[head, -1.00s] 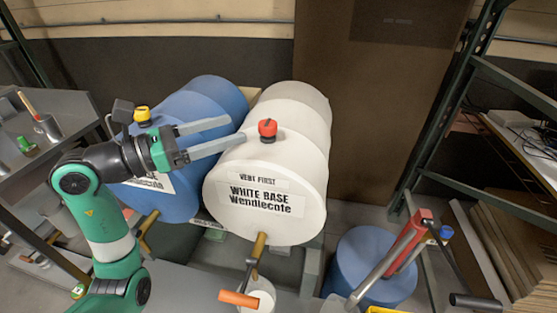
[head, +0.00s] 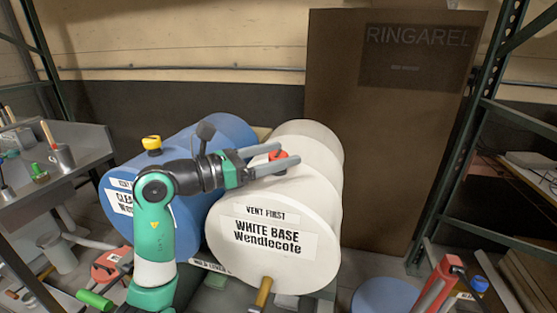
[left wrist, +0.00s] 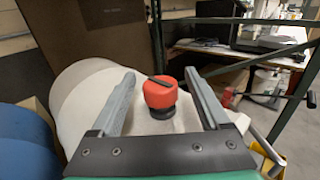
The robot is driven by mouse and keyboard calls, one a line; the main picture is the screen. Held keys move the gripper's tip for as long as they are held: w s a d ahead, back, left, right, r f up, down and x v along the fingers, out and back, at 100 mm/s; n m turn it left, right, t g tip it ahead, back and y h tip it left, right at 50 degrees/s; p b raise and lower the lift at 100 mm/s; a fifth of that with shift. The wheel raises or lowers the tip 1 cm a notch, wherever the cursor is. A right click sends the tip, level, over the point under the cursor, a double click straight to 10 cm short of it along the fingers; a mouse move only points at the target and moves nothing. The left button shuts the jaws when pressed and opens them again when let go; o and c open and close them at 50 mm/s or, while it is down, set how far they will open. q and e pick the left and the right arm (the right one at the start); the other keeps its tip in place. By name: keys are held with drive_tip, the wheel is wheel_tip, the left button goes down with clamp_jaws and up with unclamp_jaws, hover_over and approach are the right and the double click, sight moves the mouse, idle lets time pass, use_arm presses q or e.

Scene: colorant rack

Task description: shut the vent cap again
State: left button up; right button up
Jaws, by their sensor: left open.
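The red vent cap (head: 278,156) sits on top of the white drum (head: 318,205), which is labelled "VENT FIRST" and "WHITE BASE Wendlecote". In the left wrist view the cap (left wrist: 158,94) has a black bar on its top and a black collar beneath it. My left gripper (head: 292,154) is open, its two fingers reaching over the drum with one on each side of the cap. In the left wrist view the cap shows between the open fingers (left wrist: 160,76), with gaps on both sides. My right gripper is not in view.
A blue drum (head: 170,185) with a yellow cap (head: 152,144) lies to the left of the white drum. A brown board (head: 385,130) stands behind. A red-handled tool (head: 443,285) is at the lower right. Green shelf posts flank the area.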

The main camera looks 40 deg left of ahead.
use_arm(q)
drive_tip(key=shift+w, duration=0.2)
clamp_jaws()
drive_tip(key=shift+r+m+h+p, duration=0.25)
drive_tip(key=shift+m+h+p, duration=0.25)
drive_tip(key=shift+p, duration=0.45)
drive_tip(key=m+g+h+p, duration=0.1)
drive_tip(key=h+p, duration=0.1)
drive_tip(key=m+g+h+p, duration=0.1)
drive_tip(key=h+p, duration=0.1)
drive_tip(key=shift+r+m+g, duration=0.1)
drive_tip(key=shift+m+g, duration=0.2)
drive_tip(key=shift+m+g+h+p, duration=0.35)
drive_tip(key=shift+m+g+h, duration=0.3)
drive_tip(key=shift+h, duration=0.25)
drive_tip(key=shift+f+m+g+h, duration=0.25)
drive_tip(key=shift+m+g+h, duration=0.7)
drive_tip(key=shift+h, duration=0.05)
drive_tip(key=shift+f+m+g+h, duration=0.15)
drive_tip(key=shift+m+g+h, duration=0.25)
drive_tip(key=shift+g, duration=0.1)
